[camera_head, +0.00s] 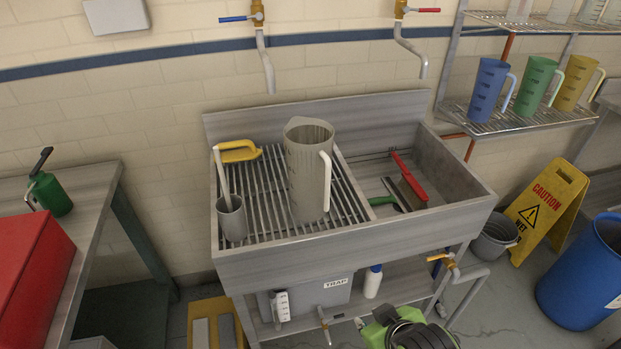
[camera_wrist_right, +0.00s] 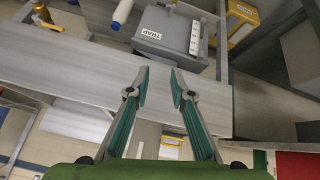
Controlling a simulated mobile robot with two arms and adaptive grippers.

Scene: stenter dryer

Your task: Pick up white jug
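The white jug (camera_head: 309,170), a tall grey-white pitcher with a white handle on its right side, stands upright on the slatted drainboard of the sink unit (camera_head: 330,244). My right gripper (camera_head: 384,322) is at the bottom of the head view, in front of the sink and below its front edge, apart from the jug. In the right wrist view my right gripper (camera_wrist_right: 160,88) has its two fingers apart with nothing between them, in front of the sink's front panel (camera_wrist_right: 75,80). I cannot make out the jug clearly there. My left gripper is not in view.
A small grey cup (camera_head: 231,218) with a brush and a yellow-handled tool (camera_head: 239,151) share the drainboard. Blue, green and yellow jugs stand on the right rack (camera_head: 510,121). Two taps (camera_head: 265,60) hang above the sink.

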